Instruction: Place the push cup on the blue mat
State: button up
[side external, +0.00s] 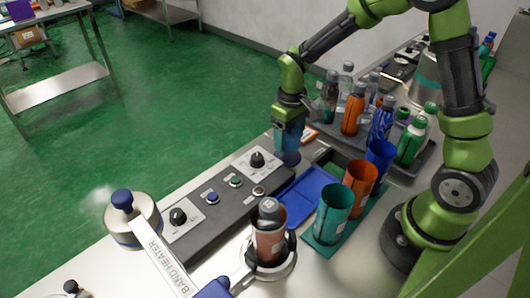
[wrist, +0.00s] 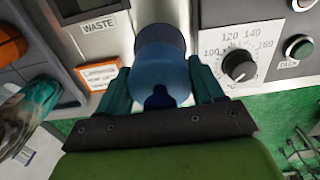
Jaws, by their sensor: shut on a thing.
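My gripper (side external: 290,118) points down over the far side of the counter, shut on a blue, rounded push cup (side external: 287,150). In the wrist view the push cup (wrist: 161,66) sits between the two teal fingers of my gripper (wrist: 160,88). In the side view its lower end is close to the counter; I cannot tell whether it touches. The blue mat (side external: 300,197) lies flat nearer the camera, just right of the control panel. The push cup is apart from it, beyond its far edge. Nothing stands on the visible part of the mat.
Teal (side external: 333,212), orange (side external: 359,187) and blue (side external: 380,161) cups stand in a row right of the mat. A bottle (side external: 269,228) stands in a round holder in front. The control panel (side external: 213,207) borders the mat's left. Several bottles fill a grey tray (side external: 338,132) behind.

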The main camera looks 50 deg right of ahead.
aim_at(288, 156)
jog(key=shift+f, duration=2.05)
jog(key=shift+f, duration=0.1)
jog(key=o, duration=0.8)
